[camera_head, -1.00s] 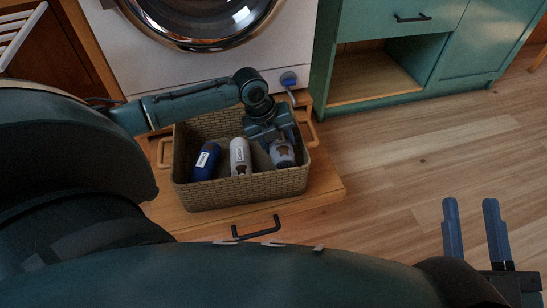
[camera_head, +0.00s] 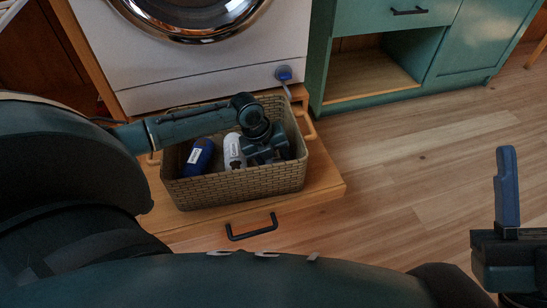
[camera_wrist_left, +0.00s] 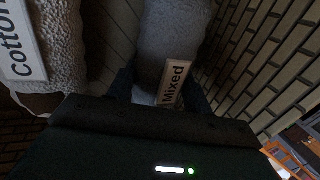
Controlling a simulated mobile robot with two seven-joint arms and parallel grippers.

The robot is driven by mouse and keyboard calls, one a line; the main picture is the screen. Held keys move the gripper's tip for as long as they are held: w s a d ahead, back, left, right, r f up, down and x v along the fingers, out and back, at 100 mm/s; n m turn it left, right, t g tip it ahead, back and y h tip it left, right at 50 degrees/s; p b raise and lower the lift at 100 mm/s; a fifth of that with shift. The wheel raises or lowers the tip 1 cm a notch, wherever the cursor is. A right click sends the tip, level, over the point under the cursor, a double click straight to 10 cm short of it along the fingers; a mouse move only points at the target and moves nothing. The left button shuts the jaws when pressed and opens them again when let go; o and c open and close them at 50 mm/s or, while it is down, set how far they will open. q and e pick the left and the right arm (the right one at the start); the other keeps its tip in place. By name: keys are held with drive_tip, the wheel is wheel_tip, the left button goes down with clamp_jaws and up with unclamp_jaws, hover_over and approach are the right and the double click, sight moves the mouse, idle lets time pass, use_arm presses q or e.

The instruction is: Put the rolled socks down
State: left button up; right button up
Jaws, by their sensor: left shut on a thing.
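My left gripper (camera_head: 266,156) reaches down inside the woven basket (camera_head: 240,188), at its right part. In the left wrist view, it is shut on a grey roll of socks (camera_wrist_left: 172,35) with a "Mixed" label. The gripper hides most of that roll in the head view; whether it touches the basket floor I cannot tell. A white roll labelled "Cotton" (camera_head: 233,152) lies just left of the gripper and also shows in the left wrist view (camera_wrist_left: 68,40). A blue roll (camera_head: 198,158) lies further left. My right gripper (camera_head: 507,188) is over the floor; only one finger shows.
The basket stands on a wooden pull-out shelf (camera_head: 210,232) with a black handle (camera_head: 252,229), before a white front-loading machine (camera_head: 200,65). A green cabinet (camera_head: 430,65) with an open niche stands to the right. The wooden floor (camera_head: 400,190) at the right is clear.

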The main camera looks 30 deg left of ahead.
use_arm(q)
drive_tip(key=o, duration=1)
drive_tip(key=shift+f, duration=0.1)
drive_tip(key=p+v, duration=0.6)
drive_tip(key=v, duration=0.6)
drive_tip(key=shift+r, duration=0.2)
use_arm(e)
wheel_tip(320, 180, down, 7)
drive_tip(key=m+g+h, duration=0.1)
drive_tip(key=m+h, duration=0.5)
drive_tip(key=shift+s+a+m+g+h, duration=0.3)
drive_tip(key=shift+s+a+m+g, duration=0.05)
drive_tip(key=shift+a+m+g, duration=0.05)
drive_tip(key=shift+f, duration=0.1)
